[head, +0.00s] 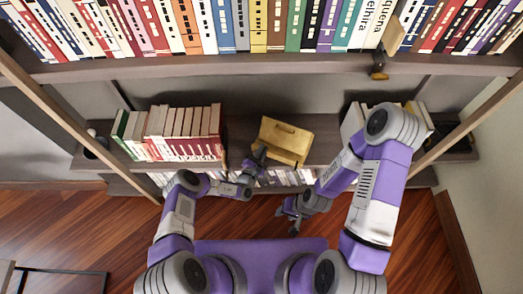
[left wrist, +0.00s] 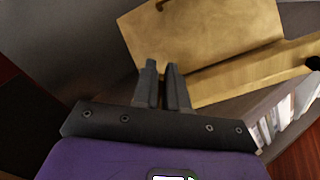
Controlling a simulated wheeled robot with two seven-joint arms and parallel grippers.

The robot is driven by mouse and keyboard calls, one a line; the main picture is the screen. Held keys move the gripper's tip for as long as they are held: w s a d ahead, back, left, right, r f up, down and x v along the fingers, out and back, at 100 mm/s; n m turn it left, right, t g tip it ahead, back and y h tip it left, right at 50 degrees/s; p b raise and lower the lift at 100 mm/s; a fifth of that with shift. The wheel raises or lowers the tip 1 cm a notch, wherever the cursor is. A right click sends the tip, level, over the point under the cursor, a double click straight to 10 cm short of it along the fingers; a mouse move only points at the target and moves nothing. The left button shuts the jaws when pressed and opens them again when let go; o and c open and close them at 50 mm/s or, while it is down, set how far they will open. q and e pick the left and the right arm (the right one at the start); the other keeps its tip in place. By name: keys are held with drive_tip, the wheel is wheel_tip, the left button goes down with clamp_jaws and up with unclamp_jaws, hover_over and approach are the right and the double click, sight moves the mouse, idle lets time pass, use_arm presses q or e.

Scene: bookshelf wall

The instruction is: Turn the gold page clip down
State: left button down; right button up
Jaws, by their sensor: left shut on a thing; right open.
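A gold book stand (head: 287,134) with a slanted plate and a front ledge stands on the lower shelf. It fills the upper right of the left wrist view (left wrist: 215,35). My left gripper (head: 260,156) is at the left end of the ledge. In the left wrist view its fingers (left wrist: 159,68) are nearly together, shut on a thin part that they hide, seemingly the gold page clip. A small dark knob (left wrist: 313,62) shows at the ledge's right end. My right gripper (head: 287,218) is open and empty, lower and in front of the shelf.
A row of pale and red books (head: 182,134) stands left of the book stand on the same shelf. A full upper shelf (head: 250,68) overhangs it, with a dark fitting (head: 379,70) at its front edge. Wooden uprights flank both sides.

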use_arm(q)
drive_tip(key=c, duration=1.2)
unclamp_jaws()
drive_tip(key=shift+c, duration=0.2)
drive_tip(key=p+v, duration=0.2)
drive_tip(key=v, duration=0.5)
drive_tip(key=shift+s+a+p, duration=0.2)
drive_tip(key=shift+s+p, duration=0.05)
drive_tip(key=shift+p, duration=0.15)
